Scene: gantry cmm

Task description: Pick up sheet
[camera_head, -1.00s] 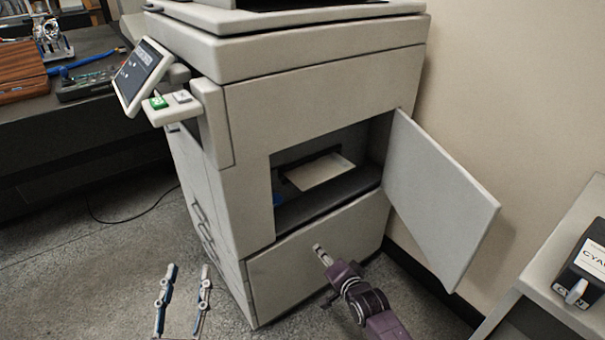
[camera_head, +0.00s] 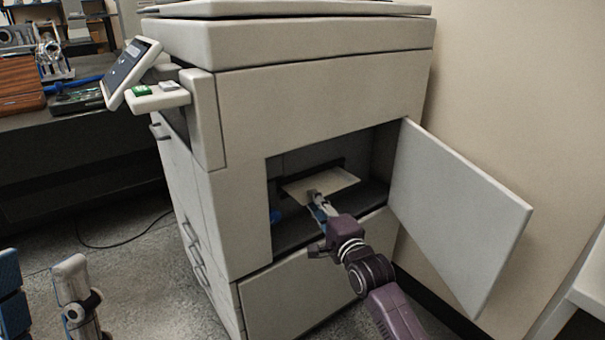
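A pale cream sheet (camera_head: 338,182) lies tilted inside the open bay of the large grey copier (camera_head: 330,95), its far edge by a dark slot. My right gripper (camera_head: 317,205) reaches into the bay at the sheet's near edge and overlaps it in the picture. I cannot tell whether it touches the sheet or how far its fingers are apart. My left gripper (camera_head: 45,290) is at the bottom left, its two fingers wide apart and empty, far from the sheet.
The copier's door (camera_head: 455,215) stands swung open to the right of the bay. A small blue part (camera_head: 275,215) shows at the bay's left. A dark desk (camera_head: 80,135) is at left; a white surface (camera_head: 590,285) is at lower right.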

